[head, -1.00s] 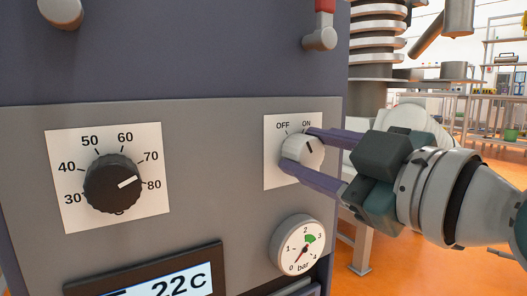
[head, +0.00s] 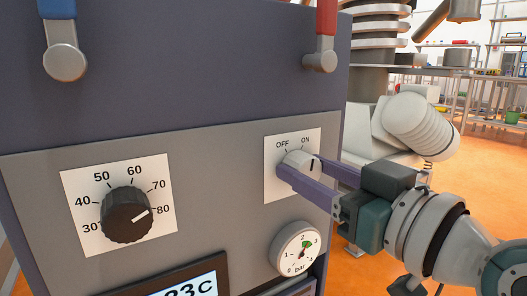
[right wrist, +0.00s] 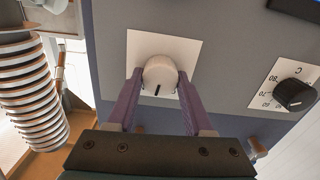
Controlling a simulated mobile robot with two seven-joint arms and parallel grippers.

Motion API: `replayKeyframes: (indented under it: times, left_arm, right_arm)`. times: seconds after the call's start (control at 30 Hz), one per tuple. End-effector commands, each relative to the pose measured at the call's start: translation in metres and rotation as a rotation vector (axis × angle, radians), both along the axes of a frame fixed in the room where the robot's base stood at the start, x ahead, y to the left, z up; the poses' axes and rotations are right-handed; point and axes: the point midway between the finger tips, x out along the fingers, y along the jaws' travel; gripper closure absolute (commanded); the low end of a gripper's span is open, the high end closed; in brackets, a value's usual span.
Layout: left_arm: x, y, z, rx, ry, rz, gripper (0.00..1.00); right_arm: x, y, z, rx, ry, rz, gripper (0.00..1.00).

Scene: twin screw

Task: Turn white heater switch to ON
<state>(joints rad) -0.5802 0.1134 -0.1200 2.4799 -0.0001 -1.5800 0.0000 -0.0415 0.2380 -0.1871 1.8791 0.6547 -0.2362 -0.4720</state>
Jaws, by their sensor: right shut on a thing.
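The white heater switch (head: 299,162) is a round knob on a white plate (head: 272,185) marked OFF and ON, on the grey panel. Its dark mark is on the right side, nearer the ON label than OFF. My right gripper (head: 298,167) has its purple fingers on opposite sides of the knob and is shut on it. In the right wrist view the knob (right wrist: 160,74) sits between both fingertips (right wrist: 160,80), with its black mark visible. My left gripper is not in view.
A black numbered dial (head: 127,214) is left of the switch, pointing near 80. A pressure gauge (head: 297,248) and a partly cut-off display (head: 190,288) are below. A blue lever (head: 63,62) and a red lever (head: 321,61) are above. Orange floor is open at right.

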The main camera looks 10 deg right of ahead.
Motion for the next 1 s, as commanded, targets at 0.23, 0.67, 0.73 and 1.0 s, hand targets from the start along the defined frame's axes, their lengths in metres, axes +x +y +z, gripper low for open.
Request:
replayKeyframes:
  times: [0.23, 0.67, 0.73, 1.0]
  left_arm:
    - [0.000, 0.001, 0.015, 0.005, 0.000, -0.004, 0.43]
    - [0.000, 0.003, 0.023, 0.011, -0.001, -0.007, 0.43]
    - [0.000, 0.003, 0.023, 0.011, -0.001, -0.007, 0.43]
    - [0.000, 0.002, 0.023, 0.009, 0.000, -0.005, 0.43]
  right_arm:
    - [0.000, -0.001, 0.001, 0.183, 0.070, 0.000, 1.00]
    - [0.001, -0.001, 0.000, 0.359, 0.130, 0.000, 1.00]
    - [0.001, -0.001, 0.000, 0.367, 0.134, 0.000, 1.00]
    - [0.001, -0.001, -0.001, 0.380, 0.138, 0.000, 1.00]
